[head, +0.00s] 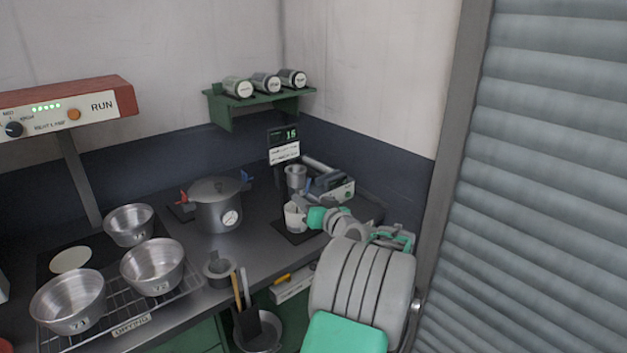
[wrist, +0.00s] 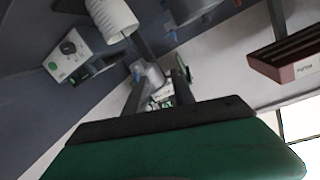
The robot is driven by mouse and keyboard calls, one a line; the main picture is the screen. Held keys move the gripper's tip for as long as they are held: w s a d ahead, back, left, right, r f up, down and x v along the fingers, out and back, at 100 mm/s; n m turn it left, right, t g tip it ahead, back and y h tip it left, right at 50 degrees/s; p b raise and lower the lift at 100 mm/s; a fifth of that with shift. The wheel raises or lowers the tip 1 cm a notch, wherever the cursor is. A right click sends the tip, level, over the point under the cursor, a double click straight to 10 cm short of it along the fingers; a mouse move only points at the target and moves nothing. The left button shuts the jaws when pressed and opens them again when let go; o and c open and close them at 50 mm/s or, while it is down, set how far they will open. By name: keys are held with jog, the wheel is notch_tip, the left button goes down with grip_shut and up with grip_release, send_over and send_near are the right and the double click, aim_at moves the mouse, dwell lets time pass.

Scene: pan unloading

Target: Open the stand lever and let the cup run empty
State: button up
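A grey metal cup (head: 296,176) stands below a dark post with a lit display reading 16 (head: 284,135). I cannot pick out the stand lever with certainty. A white cup (head: 294,217) is on a dark mat, partly behind my arm. My gripper (wrist: 159,75) shows in the wrist view with its two dark fingers apart and nothing clearly held between them. A grey rounded part (wrist: 150,76) shows beyond the finger gap; whether it touches a finger is unclear. In the head view my arm hides part of the counter's right end.
A lidded pot with a gauge (head: 218,206) stands left of the cups. Steel bowls (head: 153,267) sit on and beside a wire rack further left. A green shelf (head: 260,106) with several jars is on the wall. A grey boxy device (head: 338,190) is at the right.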

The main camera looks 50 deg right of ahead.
aim_at(308, 186)
jog(key=s+d+r+m+h, duration=0.1)
jog(key=s+d+h, duration=0.1)
jog(key=s+d, duration=0.2)
jog(key=p+x, duration=0.2)
jog(key=x, duration=0.5)
jog(key=shift+w+r+t, duration=0.3)
grip_shut()
